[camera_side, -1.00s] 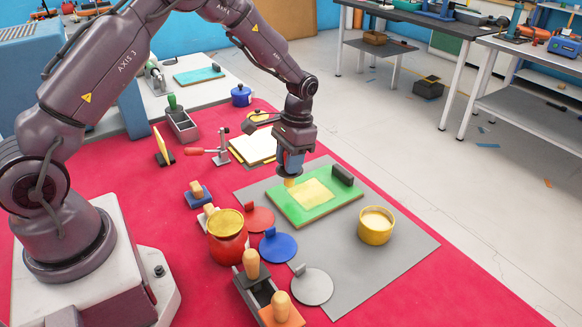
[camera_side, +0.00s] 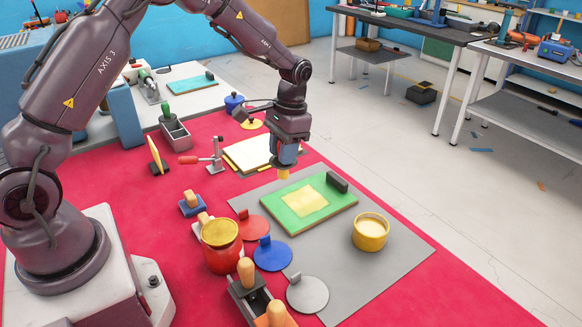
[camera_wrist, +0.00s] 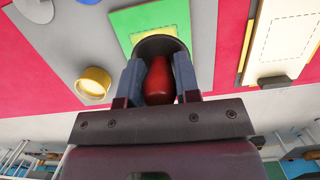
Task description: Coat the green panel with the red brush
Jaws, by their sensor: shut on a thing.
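My gripper (camera_side: 285,155) is shut on the red brush, whose red handle (camera_wrist: 158,80) stands between the jaws in the wrist view. Its yellowish lower end (camera_side: 284,173) points down in the side view, above the back left edge of the green panel, apparently clear of it. The green panel (camera_side: 338,207) lies flat on a grey mat (camera_side: 375,275), with a pale yellow patch (camera_side: 305,202) in its middle. The panel also shows in the wrist view (camera_wrist: 125,20), partly hidden behind the brush.
A dark block (camera_side: 337,182) sits at the panel's far right corner. A yellow tin (camera_side: 370,233) stands right of it. A red pot (camera_side: 222,250) and red (camera_side: 252,228), blue (camera_side: 272,255) and grey (camera_side: 307,295) discs lie in front. A clamp (camera_side: 213,160) stands at left.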

